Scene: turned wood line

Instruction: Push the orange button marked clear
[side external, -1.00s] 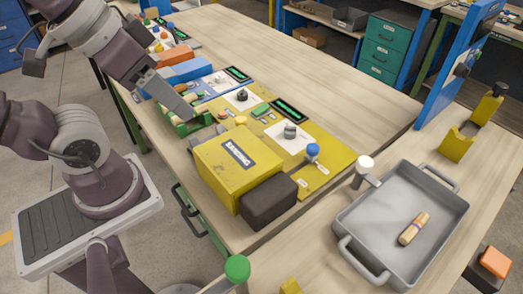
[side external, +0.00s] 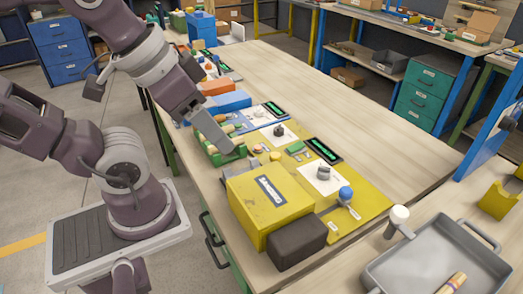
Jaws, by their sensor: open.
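My gripper (side external: 222,145) is at the end of the arm, low over the near left side of the workbench, at a green rack (side external: 238,153) holding turned wood pieces. Its fingers are seen edge-on and I see nothing held in them. Panels with displays, knobs and small buttons lie just to the right of it. A small orange-yellow round part (side external: 275,156) sits on the yellow panel (side external: 370,200). It is too small to read any marking, so I cannot tell which button is marked clear. Part of the panels is hidden behind the gripper and rack.
A yellow box (side external: 265,215) and a dark block (side external: 297,243) stand at the near edge of the panels. Blue (side external: 227,102) and orange (side external: 215,87) blocks stand behind the gripper. A grey tray (side external: 400,268) is at lower right.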

